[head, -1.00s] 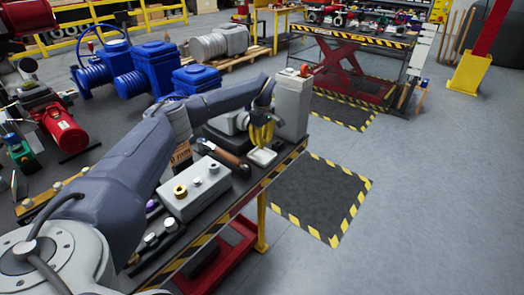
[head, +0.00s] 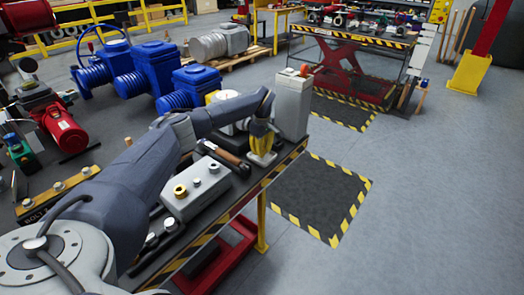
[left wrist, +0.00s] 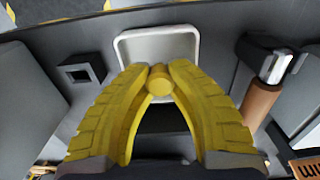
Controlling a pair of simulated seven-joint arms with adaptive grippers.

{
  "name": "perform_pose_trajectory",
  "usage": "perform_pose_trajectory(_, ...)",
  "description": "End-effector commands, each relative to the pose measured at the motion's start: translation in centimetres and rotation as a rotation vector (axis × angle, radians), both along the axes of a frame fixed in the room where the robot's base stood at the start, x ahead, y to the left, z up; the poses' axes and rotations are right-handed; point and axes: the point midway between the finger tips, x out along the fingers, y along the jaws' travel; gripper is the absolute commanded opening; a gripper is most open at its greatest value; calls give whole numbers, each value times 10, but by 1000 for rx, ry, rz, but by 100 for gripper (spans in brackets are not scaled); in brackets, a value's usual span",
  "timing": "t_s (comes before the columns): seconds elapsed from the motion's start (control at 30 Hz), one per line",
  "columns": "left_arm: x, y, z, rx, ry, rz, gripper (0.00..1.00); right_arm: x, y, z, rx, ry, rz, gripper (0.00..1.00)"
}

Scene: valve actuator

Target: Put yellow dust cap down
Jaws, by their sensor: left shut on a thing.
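The yellow dust cap (left wrist: 160,80) is a small yellow round piece between the fingertips of my left gripper (left wrist: 159,72) in the left wrist view. The yellow fingers are shut on it. It is over the near part of a small white tray (left wrist: 158,37); I cannot tell whether it touches the tray. In the head view my left gripper (head: 261,152) points down at the white tray (head: 262,160) near the bench's front edge, and the cap is too small to tell there. My right gripper is not in view.
A hammer (head: 228,158) lies just left of the tray, its head and wooden handle also in the left wrist view (left wrist: 262,100). A grey box with knobs (head: 196,186) stands further left. A tall grey box (head: 292,105) stands behind. The bench edge has black-yellow stripes.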

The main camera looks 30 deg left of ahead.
Motion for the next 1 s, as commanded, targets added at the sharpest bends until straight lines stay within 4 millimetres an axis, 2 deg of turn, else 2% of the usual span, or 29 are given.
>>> perform_pose_trajectory(0.03,0,0,-2,0,0,0,2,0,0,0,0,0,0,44)
perform_pose_trajectory(0.07,0,0,-1,0,0,0,20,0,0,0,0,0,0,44)
perform_pose_trajectory(0.23,0,0,-1,0,0,0,40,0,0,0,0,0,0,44)
perform_pose_trajectory(0.57,0,-1,2,-1,0,0,40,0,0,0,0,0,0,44)
perform_pose_trajectory(0.77,1,0,28,1,-3,-1,40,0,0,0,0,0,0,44)
perform_pose_trajectory(1.0,1,0,72,1,-3,-1,40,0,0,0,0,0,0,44)
